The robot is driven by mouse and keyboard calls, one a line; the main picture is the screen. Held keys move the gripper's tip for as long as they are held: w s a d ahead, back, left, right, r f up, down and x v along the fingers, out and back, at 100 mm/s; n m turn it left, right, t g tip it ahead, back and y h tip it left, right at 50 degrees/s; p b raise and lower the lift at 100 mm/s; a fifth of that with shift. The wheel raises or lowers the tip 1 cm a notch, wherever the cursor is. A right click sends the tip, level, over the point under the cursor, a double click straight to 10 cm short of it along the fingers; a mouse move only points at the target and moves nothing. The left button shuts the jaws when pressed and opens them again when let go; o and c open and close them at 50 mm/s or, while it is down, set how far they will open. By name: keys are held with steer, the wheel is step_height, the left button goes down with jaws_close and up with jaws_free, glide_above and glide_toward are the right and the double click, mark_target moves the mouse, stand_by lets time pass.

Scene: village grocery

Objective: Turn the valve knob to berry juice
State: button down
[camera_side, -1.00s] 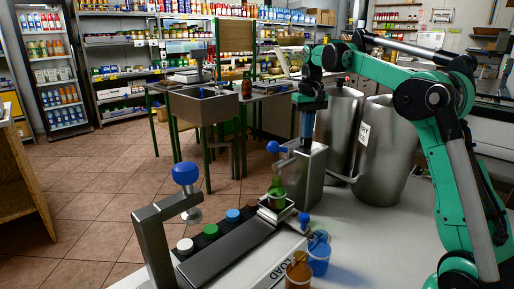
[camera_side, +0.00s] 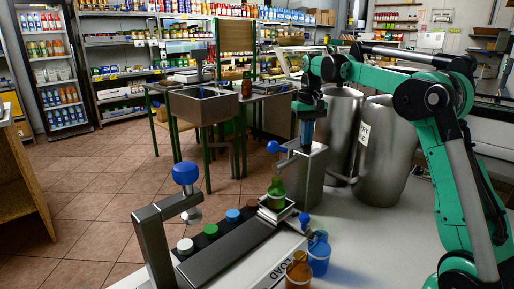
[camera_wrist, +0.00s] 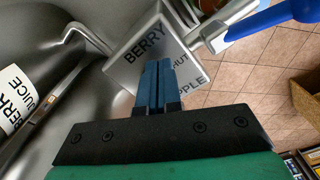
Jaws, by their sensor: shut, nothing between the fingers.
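The valve stands on a steel dispenser box (camera_side: 312,178) and has a metal rod with a blue handle end (camera_side: 273,147) pointing left in the side view. The blue handle (camera_wrist: 265,20) is at the upper right of the wrist view. The labelled box face (camera_wrist: 135,58) reads BERRY at upper left, with SHUT and APPLE partly hidden to the right. My gripper (camera_side: 307,146) is shut and empty, pointing down over the box. In the wrist view my gripper's fingers (camera_wrist: 160,85) cover part of the labelled face, left of the handle. I cannot tell whether they touch anything.
Two tall steel containers (camera_side: 382,165) stand behind the box; one carries a BERRY JUICE label (camera_wrist: 14,100). A green bottle (camera_side: 276,190) stands in front of the box. A press arm (camera_side: 150,240) stands at front left.

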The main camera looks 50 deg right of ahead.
steer(key=shift+s+d, duration=0.2)
steer(key=shift+d, duration=0.15)
stand_by(0.3)
steer(key=shift+s+d, duration=0.2)
steer(key=shift+d, duration=0.1)
steer(key=shift+s+a, duration=0.1)
steer(key=shift+s, duration=0.3)
steer(key=shift+r, duration=3)
